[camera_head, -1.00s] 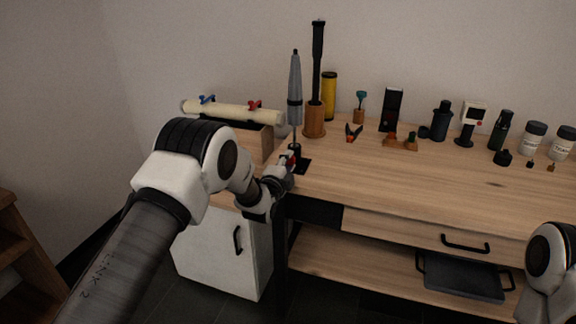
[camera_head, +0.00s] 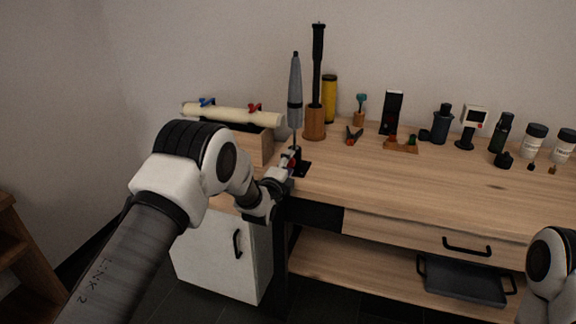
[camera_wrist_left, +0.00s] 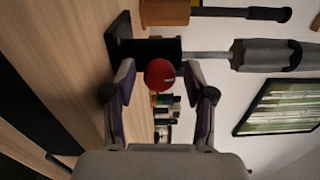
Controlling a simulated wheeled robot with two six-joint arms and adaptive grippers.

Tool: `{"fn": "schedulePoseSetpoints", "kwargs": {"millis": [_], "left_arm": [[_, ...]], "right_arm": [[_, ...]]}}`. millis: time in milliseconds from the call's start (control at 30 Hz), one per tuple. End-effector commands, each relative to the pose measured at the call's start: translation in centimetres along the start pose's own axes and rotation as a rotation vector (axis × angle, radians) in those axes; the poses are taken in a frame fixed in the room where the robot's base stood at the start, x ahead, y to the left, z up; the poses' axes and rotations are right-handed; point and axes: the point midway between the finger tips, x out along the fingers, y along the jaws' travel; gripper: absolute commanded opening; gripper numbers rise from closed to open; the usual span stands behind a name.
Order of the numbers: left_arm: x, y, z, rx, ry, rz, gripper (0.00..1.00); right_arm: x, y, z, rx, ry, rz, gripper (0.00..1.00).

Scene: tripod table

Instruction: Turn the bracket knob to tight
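The bracket knob is a small red ball (camera_wrist_left: 159,75) on the black bracket (camera_wrist_left: 150,51), whose dark base (camera_head: 304,169) sits at the table's left corner. A grey closed umbrella-like pole (camera_head: 295,90) stands upright in the bracket. My left gripper (camera_wrist_left: 160,88) is open, with one finger on each side of the red knob. A small gap shows between each fingertip and the knob. In the head view the left gripper (camera_head: 284,172) is beside the bracket and mostly hides the knob. Of my right arm only a link shows at the lower right; its gripper is out of view.
A cream roll on a wooden box (camera_head: 240,138) stands left of the bracket. A wooden cup (camera_head: 314,123) with a black pole stands behind it. Pliers (camera_head: 354,135), bottles and small devices line the back. The table's front middle (camera_head: 400,185) is clear.

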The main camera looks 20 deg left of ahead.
Motion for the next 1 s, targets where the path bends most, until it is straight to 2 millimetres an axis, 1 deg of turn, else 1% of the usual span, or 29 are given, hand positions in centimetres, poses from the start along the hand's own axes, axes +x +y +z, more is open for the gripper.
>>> {"fn": "schedulePoseSetpoints", "kwargs": {"millis": [233, 333, 467, 600, 700, 833, 1000], "left_arm": [[-0.1, 0.1, 0.0, 0.0, 0.0, 0.003, 0.58], [-0.6, 0.2, 0.0, 0.0, 0.001, 0.005, 0.58], [-2.5, 0.1, 0.0, 0.0, 0.0, 0.006, 0.58], [-5.2, 0.1, 0.0, 0.0, 0.0, 0.005, 0.58], [-6.8, 0.1, 0.0, 0.0, 0.0, 0.003, 0.58], [-7.9, 0.0, 0.0, 0.0, 0.0, 0.001, 0.58], [-8.1, 0.0, 0.0, 0.0, 0.0, 0.001, 0.58]], "right_arm": [[0.0, 0.0, 0.0, 0.0, 0.0, 0.0, 0.69], [0.0, 0.0, 0.0, 0.0, 0.0, 0.0, 0.69], [0.0, 0.0, 0.0, 0.0, 0.0, 0.0, 0.69], [0.0, 0.0, 0.0, 0.0, 0.0, 0.0, 0.69], [0.0, 0.0, 0.0, 0.0, 0.0, 0.0, 0.69], [0.0, 0.0, 0.0, 0.0, 0.0, 0.0, 0.69], [0.0, 0.0, 0.0, 0.0, 0.0, 0.0, 0.69]]}}
